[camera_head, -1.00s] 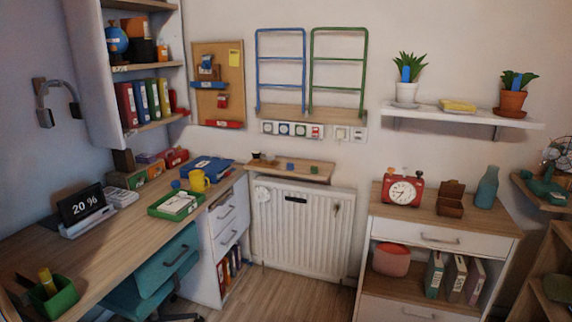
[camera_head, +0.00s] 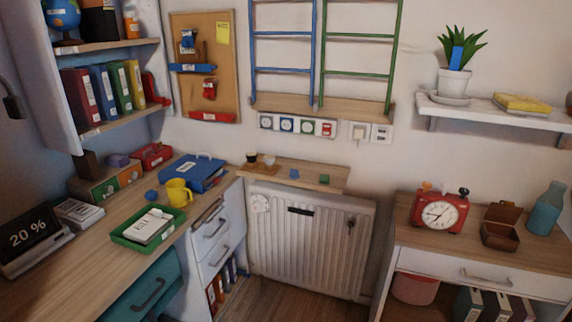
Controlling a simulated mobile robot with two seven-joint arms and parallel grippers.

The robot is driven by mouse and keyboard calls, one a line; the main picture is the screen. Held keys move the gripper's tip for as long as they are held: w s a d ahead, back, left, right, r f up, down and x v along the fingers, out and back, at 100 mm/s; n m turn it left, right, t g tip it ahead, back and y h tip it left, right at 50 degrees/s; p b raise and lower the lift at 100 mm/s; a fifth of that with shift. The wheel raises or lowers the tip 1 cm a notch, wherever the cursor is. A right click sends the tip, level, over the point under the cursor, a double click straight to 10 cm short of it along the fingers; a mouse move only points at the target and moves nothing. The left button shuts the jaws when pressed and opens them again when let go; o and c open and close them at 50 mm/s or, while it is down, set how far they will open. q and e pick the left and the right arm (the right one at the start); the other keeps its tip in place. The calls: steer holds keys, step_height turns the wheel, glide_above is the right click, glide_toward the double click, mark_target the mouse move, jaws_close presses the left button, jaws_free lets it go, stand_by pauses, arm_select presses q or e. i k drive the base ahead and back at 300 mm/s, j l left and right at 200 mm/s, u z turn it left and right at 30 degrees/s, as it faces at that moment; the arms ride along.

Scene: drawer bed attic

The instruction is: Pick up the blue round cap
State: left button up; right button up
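A small round blue thing (camera_head: 151,195) lies on the wooden desk, left of the yellow mug (camera_head: 178,192) and behind the green tray (camera_head: 148,228). It may be the blue round cap, but it is too small to be sure. Another small blue piece (camera_head: 294,174) sits on the wooden shelf above the radiator, beside a small green piece (camera_head: 324,179). Its exact shape is unclear. Neither of my grippers is in view.
The desk (camera_head: 60,262) fills the lower left, with a blue binder (camera_head: 193,172) at its far end. The white radiator (camera_head: 305,240) stands in the middle. A cabinet (camera_head: 480,268) with a red clock (camera_head: 438,212) stands at the right. Some floor shows below the radiator.

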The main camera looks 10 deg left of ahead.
mark_target(294, 173)
steer(key=i+j+u, duration=0.1)
steer(key=i, duration=0.45)
steer(key=i+j+u, duration=0.1)
steer(key=i, duration=0.5)
